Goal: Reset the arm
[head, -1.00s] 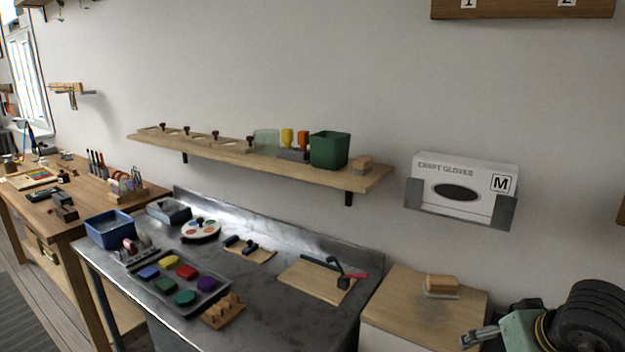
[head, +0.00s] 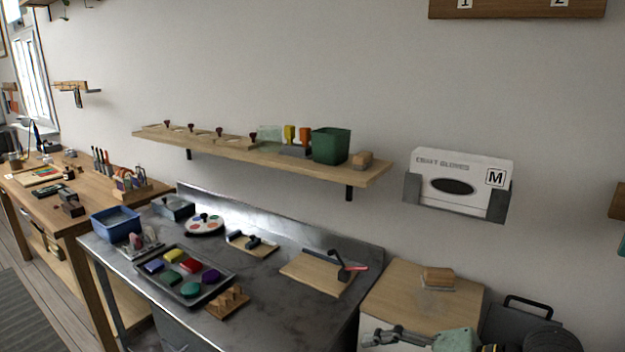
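My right arm comes in at the bottom right of the head view, with a pale green link and dark parts. Its gripper (head: 376,338) is at the bottom edge, in front of the light wooden-topped cabinet (head: 400,295). The gripper is small and partly cut off, so I cannot tell whether its fingers are open or shut. I see nothing clearly held in it. My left gripper is not in view.
A metal bench (head: 290,315) holds a tray of coloured pieces (head: 228,278), a blue bin (head: 116,224) and a wooden board (head: 312,274). Above are a shelf (head: 230,151) and a glove box (head: 462,180). A sanding block (head: 438,279) sits on the cabinet.

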